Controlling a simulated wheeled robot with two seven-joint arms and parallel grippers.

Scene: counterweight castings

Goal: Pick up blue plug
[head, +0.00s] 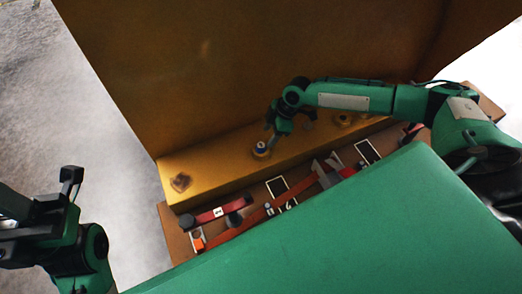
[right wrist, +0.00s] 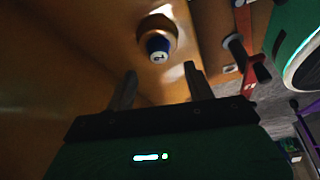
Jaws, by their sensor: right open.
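The blue plug (head: 261,146) has a pale top and sits in a round yellow fitting on the yellow ledge. In the right wrist view the blue plug (right wrist: 158,46) shows just beyond the fingertips, with a dark mark on its white face. My right gripper (head: 271,134) is just above and right of the plug in the head view. Its two fingers (right wrist: 160,75) are apart, with nothing between them. My left gripper (head: 45,190) is at the left edge of the head view, partly cut off and away from the ledge; its jaw opening is unclear.
The yellow ledge (head: 215,168) runs below a tall yellow-brown wall (head: 240,60). More round fittings (head: 343,120) lie to the right. A brown shelf in front holds red bars (head: 218,213) and white-framed dark panels (head: 277,186). A large green surface (head: 340,230) fills the foreground.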

